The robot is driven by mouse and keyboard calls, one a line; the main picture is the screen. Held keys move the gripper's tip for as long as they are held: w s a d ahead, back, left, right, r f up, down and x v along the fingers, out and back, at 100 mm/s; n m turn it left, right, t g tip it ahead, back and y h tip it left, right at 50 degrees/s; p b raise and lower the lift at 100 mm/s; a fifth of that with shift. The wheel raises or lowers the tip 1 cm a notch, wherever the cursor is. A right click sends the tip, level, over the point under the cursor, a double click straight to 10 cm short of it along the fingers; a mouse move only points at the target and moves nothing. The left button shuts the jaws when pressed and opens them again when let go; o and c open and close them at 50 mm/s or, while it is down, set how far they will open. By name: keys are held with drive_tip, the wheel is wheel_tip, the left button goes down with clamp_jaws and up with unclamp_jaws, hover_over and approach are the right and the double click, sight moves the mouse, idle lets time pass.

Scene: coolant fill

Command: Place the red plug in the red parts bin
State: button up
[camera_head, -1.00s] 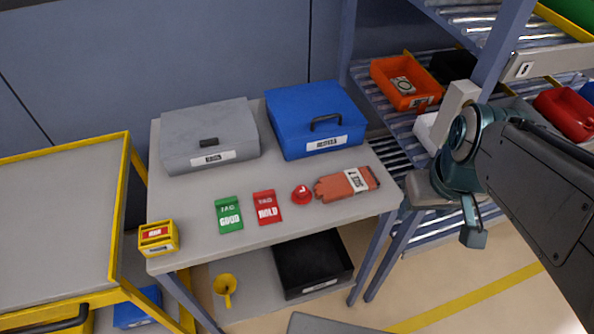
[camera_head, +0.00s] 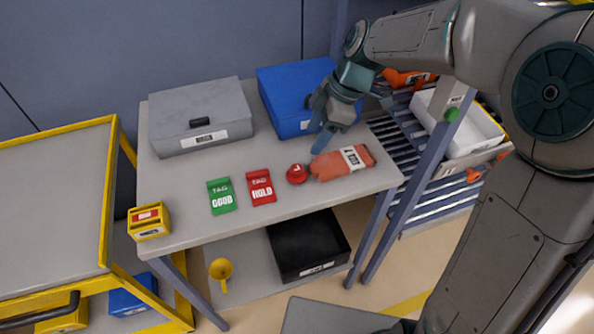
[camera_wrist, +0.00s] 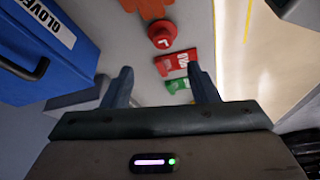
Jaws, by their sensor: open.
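The red plug (camera_head: 297,173) stands on the grey table between the red HOLD tag and the orange gloves. It also shows in the wrist view (camera_wrist: 163,35), beyond my fingertips. My gripper (camera_head: 322,128) is open and empty, above the table's back right, in front of the blue case and behind the gloves. In the wrist view its two fingers (camera_wrist: 162,82) are spread apart, with the plug clear of them. The red parts bin is not clearly visible now; only orange-red bin parts (camera_head: 410,77) show behind my arm on the rack.
On the table (camera_head: 170,225) are a grey case (camera_head: 200,115), a blue case (camera_head: 285,90), green (camera_head: 221,196) and red (camera_head: 261,187) tags, orange gloves (camera_head: 335,164) and a small yellow box (camera_head: 149,221). A black bin (camera_head: 300,248) and yellow funnel (camera_head: 220,272) sit below.

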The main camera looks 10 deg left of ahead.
hover_over(297, 168)
drive_tip(key=w+d, duration=0.1)
drive_tip(key=d, duration=0.1)
wheel_tip(297, 168, down, 5)
drive_tip(key=shift+f, duration=0.1)
drive_tip(key=shift+p+x, duration=0.55)
drive_tip(key=shift+x, duration=2.1)
drive_tip(key=shift+s+d, duration=0.1)
drive_tip(key=shift+s, duration=0.1)
drive_tip(key=shift+c, duration=0.3)
drive_tip(key=c, duration=0.7)
